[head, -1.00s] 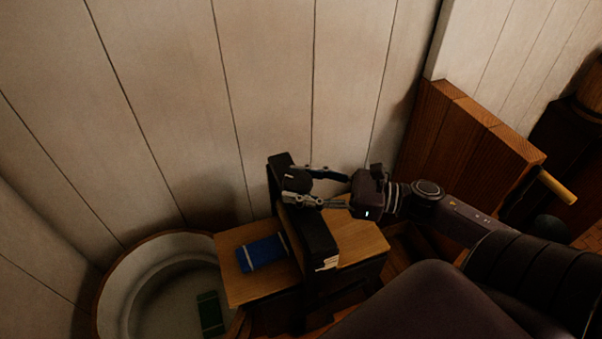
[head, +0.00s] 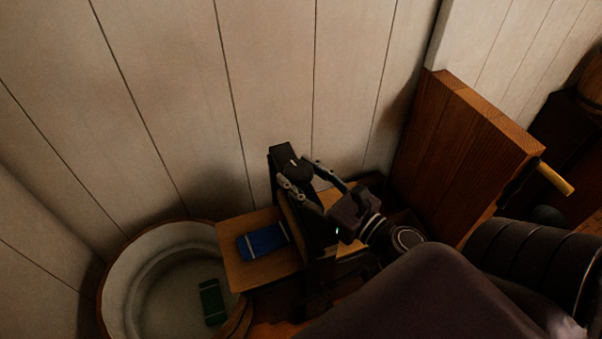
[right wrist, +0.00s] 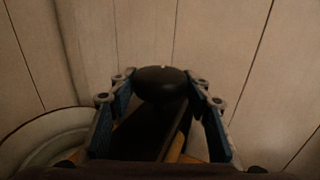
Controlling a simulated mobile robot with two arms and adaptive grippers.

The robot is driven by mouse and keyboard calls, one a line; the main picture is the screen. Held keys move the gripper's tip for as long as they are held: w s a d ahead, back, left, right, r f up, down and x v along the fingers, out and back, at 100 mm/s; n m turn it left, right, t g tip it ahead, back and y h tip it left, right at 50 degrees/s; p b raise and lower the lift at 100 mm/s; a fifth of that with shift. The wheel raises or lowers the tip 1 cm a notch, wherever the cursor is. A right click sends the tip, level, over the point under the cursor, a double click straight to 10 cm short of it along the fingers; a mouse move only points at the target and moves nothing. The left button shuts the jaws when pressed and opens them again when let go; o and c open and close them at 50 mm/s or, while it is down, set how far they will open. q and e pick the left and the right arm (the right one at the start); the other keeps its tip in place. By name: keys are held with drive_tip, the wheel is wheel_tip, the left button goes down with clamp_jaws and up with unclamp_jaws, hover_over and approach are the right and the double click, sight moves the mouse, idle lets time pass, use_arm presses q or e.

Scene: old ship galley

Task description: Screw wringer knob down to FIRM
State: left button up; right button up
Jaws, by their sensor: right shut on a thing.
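The wringer knob (right wrist: 162,84) is a round, black knob with a small pale mark on top. It stands at the top of the dark wringer bar (right wrist: 150,132). In the head view the knob (head: 300,173) is dark and partly hidden by my right gripper (head: 302,174). My right gripper comes in from the lower right and is shut on the knob, one finger on each side. The right wrist view shows the same two fingers (right wrist: 163,88) flanking the knob. The wringer's black frame (head: 283,155) rises near the plank wall. My left gripper is out of view.
A blue bundle (head: 263,241) lies on the wooden board (head: 240,275) left of the wringer. A pale round tub (head: 125,270) holds a green bundle (head: 211,302). A wooden panel (head: 462,150) with a light handle (head: 556,178) stands to the right.

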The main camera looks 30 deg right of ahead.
drive_tip(key=shift+r, duration=0.15)
drive_tip(key=o, duration=1.2)
drive_tip(key=shift+w, duration=0.25)
drive_tip(key=s, duration=0.4)
drive_tip(key=s+d, duration=0.1)
drive_tip(key=s, duration=0.3)
drive_tip(key=s+d, duration=0.1)
drive_tip(key=s, duration=0.3)
drive_tip(key=shift+w, duration=0.15)
